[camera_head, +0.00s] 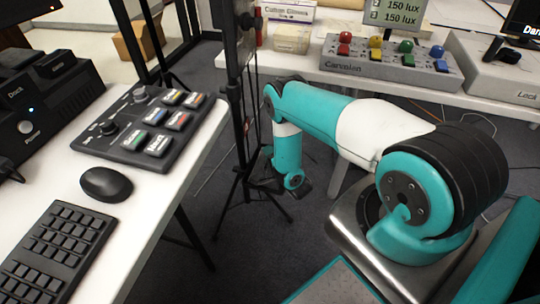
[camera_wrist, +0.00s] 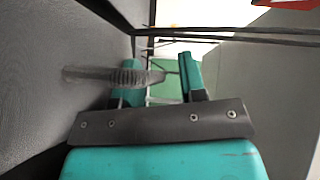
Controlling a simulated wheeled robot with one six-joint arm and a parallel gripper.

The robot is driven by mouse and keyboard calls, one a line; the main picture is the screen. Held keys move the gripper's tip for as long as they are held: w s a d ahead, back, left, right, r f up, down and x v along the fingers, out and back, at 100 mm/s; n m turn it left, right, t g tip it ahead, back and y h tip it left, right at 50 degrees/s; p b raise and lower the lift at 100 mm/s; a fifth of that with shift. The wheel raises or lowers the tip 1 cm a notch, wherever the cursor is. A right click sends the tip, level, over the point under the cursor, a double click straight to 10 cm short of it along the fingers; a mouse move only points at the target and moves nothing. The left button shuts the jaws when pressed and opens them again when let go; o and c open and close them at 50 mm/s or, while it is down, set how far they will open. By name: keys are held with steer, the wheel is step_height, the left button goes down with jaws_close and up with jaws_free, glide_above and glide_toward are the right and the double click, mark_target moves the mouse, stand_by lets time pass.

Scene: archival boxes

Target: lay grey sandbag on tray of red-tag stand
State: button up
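My gripper (camera_wrist: 160,72) shows in the wrist view with its two teal fingers apart. A grey ribbed, handle-like piece (camera_wrist: 115,76) crosses at the left finger and reaches into the gap. I cannot tell whether it belongs to the grey sandbag or whether it touches the fingers. No whole sandbag is clear in either view. In the head view my arm reaches left and down beside black tripod stands (camera_head: 240,150), and the fingertips cannot be made out. A small red patch (camera_head: 259,32) shows near a stand's upright, but I cannot tell if it is a tag. No stand tray is clear.
A white table (camera_head: 150,215) at left holds a button panel (camera_head: 140,125), a mouse (camera_head: 106,184) and a keyboard (camera_head: 55,250). A back table holds a box with coloured knobs (camera_head: 390,62). Thin stand legs and cables cross the grey floor (camera_head: 225,245) around my arm.

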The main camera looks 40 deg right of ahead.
steer(key=shift+r, duration=0.1)
steer(key=shift+s+r+p, duration=0.1)
steer(key=shift+s+p, duration=0.1)
steer(key=shift+p, duration=0.1)
steer(key=s+p, duration=0.1)
steer(key=s, duration=0.2)
steer(key=s+r, duration=0.1)
steer(key=s, duration=0.2)
steer(key=s+a+r+p, duration=0.1)
steer(key=s, duration=0.2)
steer(key=shift+p, duration=0.35)
steer(key=s+p, duration=0.2)
steer(key=p, duration=0.2)
steer(key=shift+s+a+f, duration=0.1)
steer(key=shift+s+f, duration=0.1)
steer(key=shift+a, duration=0.1)
